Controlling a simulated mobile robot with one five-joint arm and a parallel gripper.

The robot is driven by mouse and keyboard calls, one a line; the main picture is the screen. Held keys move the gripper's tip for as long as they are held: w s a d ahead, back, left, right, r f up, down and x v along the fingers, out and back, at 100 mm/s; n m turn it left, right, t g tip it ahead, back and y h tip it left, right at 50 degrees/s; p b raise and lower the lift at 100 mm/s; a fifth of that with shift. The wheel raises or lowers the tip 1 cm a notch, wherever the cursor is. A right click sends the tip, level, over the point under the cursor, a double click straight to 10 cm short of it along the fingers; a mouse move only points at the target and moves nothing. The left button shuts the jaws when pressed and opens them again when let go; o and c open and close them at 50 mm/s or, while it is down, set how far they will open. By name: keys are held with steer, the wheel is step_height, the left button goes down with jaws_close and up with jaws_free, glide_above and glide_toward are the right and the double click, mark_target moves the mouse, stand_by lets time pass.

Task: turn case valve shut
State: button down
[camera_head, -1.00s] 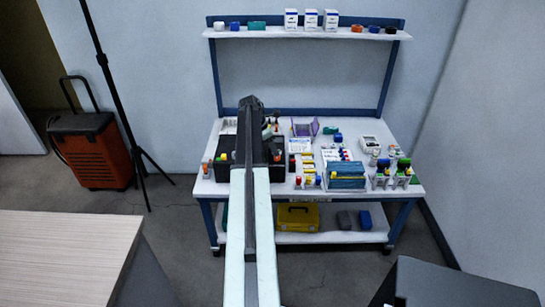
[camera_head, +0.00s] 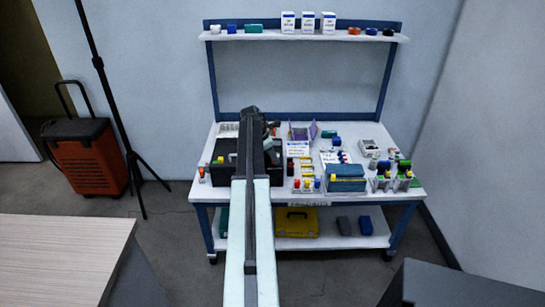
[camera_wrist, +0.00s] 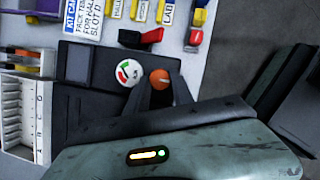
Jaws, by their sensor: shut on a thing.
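The black case (camera_head: 225,151) stands on the left part of the white bench, partly hidden behind my arm. In the wrist view its dark panel (camera_wrist: 104,72) carries a round orange knob (camera_wrist: 159,77), which looks like the valve, and a white dial (camera_wrist: 129,72) with red and green marks beside it. My gripper (camera_wrist: 163,84) has its dark fingers on either side of the orange knob, shut on it. The knob's lower part and its pointing direction are hard to make out. In the head view my arm's end hides the knob.
The bench (camera_head: 305,197) holds small bottles, cards and a blue box (camera_head: 346,172) right of the case. A white ruled rack (camera_wrist: 42,115) lies beside the case in the wrist view. An orange wheeled case (camera_head: 88,160) and a stand are at left, on the floor.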

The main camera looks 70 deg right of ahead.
steer(key=shift+w+d+m, duration=0.15)
steer(key=shift+w+m, duration=0.1)
steer(key=shift+m, duration=0.25)
stand_by(0.3)
steer(key=m, duration=0.1)
steer(key=m+y, duration=0.1)
steer(key=m, duration=0.1)
steer(key=shift+w+d+m+g, duration=0.2)
steer(key=shift+m+g, duration=0.1)
steer(key=shift+g, duration=0.1)
steer(key=shift+m+y, duration=1)
steer(key=shift+m, duration=1.2)
steer(key=shift+s, duration=0.1)
steer(key=c, duration=1.1)
jaws_free()
steer(key=shift+f, duration=0.1)
steer(key=shift+s, duration=0.1)
